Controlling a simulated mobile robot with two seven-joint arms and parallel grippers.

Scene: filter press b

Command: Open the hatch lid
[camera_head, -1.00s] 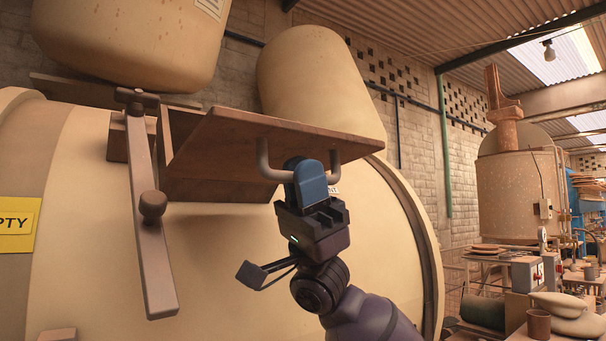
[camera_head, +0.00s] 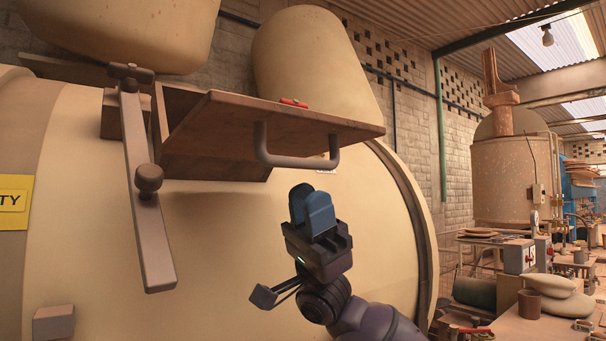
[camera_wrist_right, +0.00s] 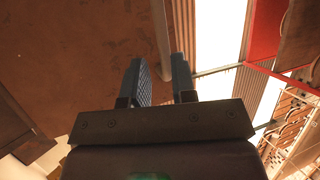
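The hatch lid (camera_head: 240,130) is a flat brown plate, raised and roughly level over its box-like frame on the cream tank. Its grey U-shaped handle (camera_head: 300,162) hangs on the near side. My right gripper (camera_head: 312,203) has blue fingers and is just below the handle, apart from it. In the right wrist view, a gap shows between the fingers (camera_wrist_right: 158,80); the handle (camera_wrist_right: 160,40) is beyond them and the lid's brown face (camera_wrist_right: 80,45) fills the upper left. The right gripper is open and empty. My left gripper is not in view.
A long grey latch bar with a knob (camera_head: 148,180) hangs left of the lid. A small red object (camera_head: 293,102) shows at the lid's upper edge. A small block (camera_head: 53,322) is on the tank at lower left. Workbenches with pots (camera_head: 530,303) stand at right.

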